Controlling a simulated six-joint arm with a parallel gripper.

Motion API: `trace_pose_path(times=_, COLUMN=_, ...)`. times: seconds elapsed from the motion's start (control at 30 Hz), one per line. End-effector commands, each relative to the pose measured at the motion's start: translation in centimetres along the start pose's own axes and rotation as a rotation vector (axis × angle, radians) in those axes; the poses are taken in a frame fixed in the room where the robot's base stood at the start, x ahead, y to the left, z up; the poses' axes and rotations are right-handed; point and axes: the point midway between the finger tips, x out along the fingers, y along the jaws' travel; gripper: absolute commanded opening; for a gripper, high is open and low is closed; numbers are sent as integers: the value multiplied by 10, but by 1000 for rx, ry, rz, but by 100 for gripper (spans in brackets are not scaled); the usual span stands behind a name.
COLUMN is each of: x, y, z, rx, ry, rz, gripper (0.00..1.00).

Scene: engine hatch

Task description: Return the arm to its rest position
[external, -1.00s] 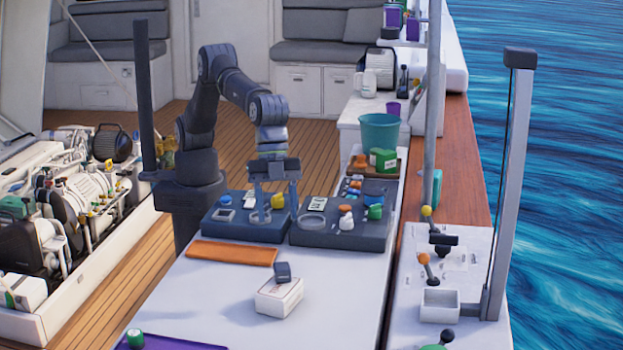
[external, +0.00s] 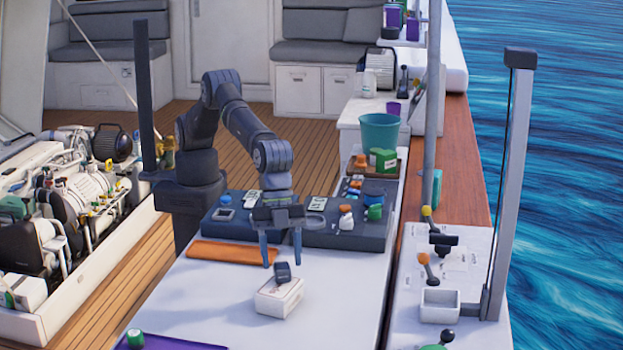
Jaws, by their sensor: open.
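My dark arm (external: 245,125) stands at the back left of the white worktop and reaches forward over it. My gripper (external: 283,262) points down with its two fingers apart and nothing between them. Its fingertips are just behind and above a small dark block (external: 282,271) that sits on a white box (external: 280,296). I cannot tell whether a finger touches the block. The gripper hides part of the two dark trays behind it.
Dark trays with small parts, a left one (external: 222,228) and a right one (external: 345,236), stand behind the gripper. An orange cloth (external: 232,252) lies left. A teal bucket (external: 379,133) stands at the back right. A grey post (external: 508,190) rises at right. The front worktop is mostly clear.

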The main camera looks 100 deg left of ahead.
Motion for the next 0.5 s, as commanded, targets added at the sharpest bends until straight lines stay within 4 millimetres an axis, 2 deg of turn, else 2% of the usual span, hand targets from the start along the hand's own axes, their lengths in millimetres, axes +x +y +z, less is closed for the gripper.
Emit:
trace_pose_path(times=0.2, x=-5, y=0, z=-2, rx=0, ry=1, rz=0, gripper=52)
trace_pose_path(times=0.5, x=-1, y=0, z=0, rx=-1, ry=-1, rz=0, gripper=52)
